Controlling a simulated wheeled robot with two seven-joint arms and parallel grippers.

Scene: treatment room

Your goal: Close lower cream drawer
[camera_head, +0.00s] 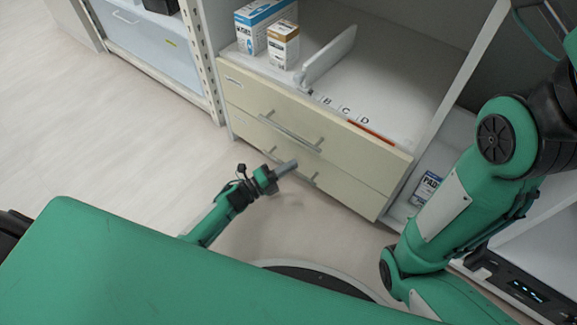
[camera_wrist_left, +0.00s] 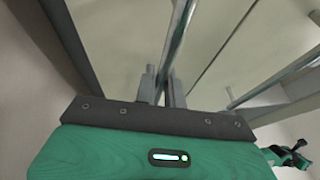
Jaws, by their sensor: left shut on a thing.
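The lower cream drawer (camera_head: 335,184) is in the cabinet below the upper cream drawer (camera_head: 250,97). Its front looks about flush with the upper one; a small gap would be hard to tell. Its metal bar handle (camera_head: 308,180) is partly hidden by my left gripper (camera_head: 288,167). In the left wrist view the gripper's fingers (camera_wrist_left: 164,92) are shut on the lower handle (camera_wrist_left: 176,42), with the cream front (camera_wrist_left: 120,40) close behind. My right arm shows at the right of the head view, but its gripper is out of view.
The upper handle (camera_head: 290,132) is just above my left gripper. Boxes (camera_head: 284,46) and a white divider (camera_head: 327,54) stand on the surface above the drawers. A PADS box (camera_head: 428,187) sits right of the drawers. Open floor (camera_head: 110,130) lies to the left.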

